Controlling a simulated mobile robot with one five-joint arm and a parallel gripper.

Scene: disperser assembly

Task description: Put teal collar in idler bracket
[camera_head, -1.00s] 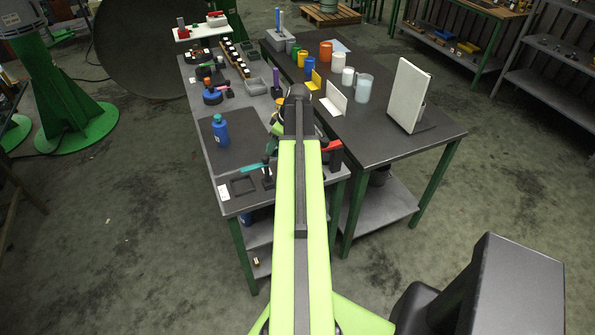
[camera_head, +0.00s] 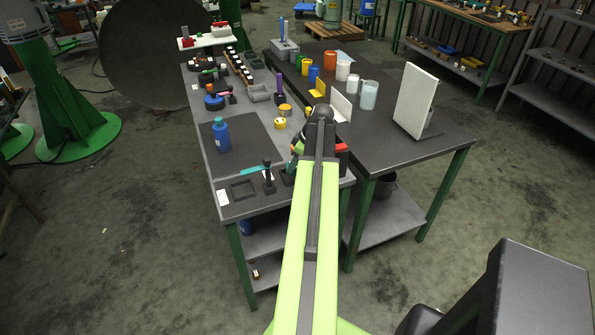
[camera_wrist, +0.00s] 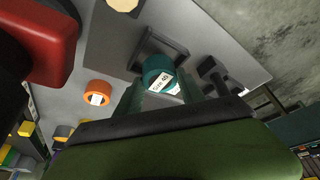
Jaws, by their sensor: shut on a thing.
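The teal collar (camera_wrist: 155,67), a short round piece with a white size label, is between the fingers of my gripper (camera_wrist: 160,90) in the wrist view. My gripper is shut on it. A dark grey bracket (camera_wrist: 172,44) with raised walls is just beyond the collar on the grey work surface, and the collar overlaps its near side in the picture. I take it to be the idler bracket, but cannot tell for sure. I cannot tell whether the collar touches it. In the head view my arm hides most of the gripper and bracket.
A black clamp-like tool (camera_wrist: 214,73) stands right of the bracket. An orange ring (camera_wrist: 97,93) lies to the left. In the head view, a blue bottle (camera_head: 221,134), a square dark frame (camera_head: 243,190) and a white panel (camera_head: 414,99) stand on the tables.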

